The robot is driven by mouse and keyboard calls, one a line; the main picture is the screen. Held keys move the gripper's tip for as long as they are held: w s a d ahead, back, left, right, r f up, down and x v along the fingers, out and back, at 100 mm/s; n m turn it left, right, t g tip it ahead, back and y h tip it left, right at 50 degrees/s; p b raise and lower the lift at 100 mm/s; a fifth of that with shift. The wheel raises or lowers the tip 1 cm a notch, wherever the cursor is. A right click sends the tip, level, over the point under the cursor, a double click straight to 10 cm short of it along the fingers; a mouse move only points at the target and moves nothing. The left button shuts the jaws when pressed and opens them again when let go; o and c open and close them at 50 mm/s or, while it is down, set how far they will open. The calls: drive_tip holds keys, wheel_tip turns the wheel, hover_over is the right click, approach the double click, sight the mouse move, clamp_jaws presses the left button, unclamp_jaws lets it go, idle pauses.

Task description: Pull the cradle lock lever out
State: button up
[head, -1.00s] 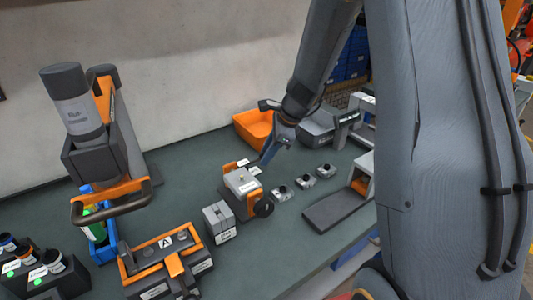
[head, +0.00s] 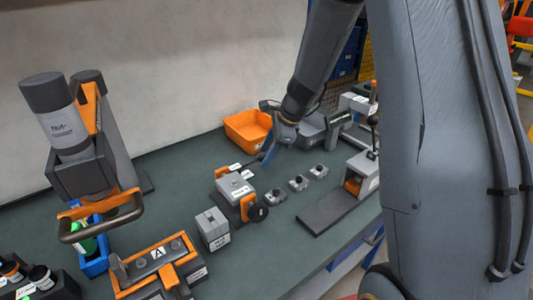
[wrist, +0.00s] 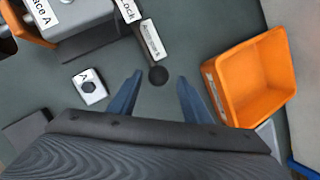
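The cradle (head: 233,187), a grey block in an orange and dark frame with a black round knob at its right, stands on the bench. In the wrist view the cradle (wrist: 85,15) is at the upper left, with a "Lock" label at its edge. The lock lever (wrist: 157,75) shows there as a dark ball end, beyond a white tag. My gripper (wrist: 160,78) is open, one blue finger on each side of the ball, with gaps on both sides. Whether the ball is at fingertip height is unclear. In the head view my gripper (head: 268,157) is behind the cradle.
An orange bin (wrist: 250,82) is close to the right of my fingers. A small part with a hex hole (wrist: 89,87) lies to the left. A grey block (head: 212,228) and an orange-framed unit (head: 157,265) stand in front. Bare bench lies left of the cradle.

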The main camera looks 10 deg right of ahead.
drive_tip(key=shift+a, duration=0.1)
drive_tip(key=v, duration=0.7)
drive_tip(key=shift+r+b, duration=0.3)
drive_tip(key=shift+r, duration=0.05)
drive_tip(key=shift+s, duration=0.1)
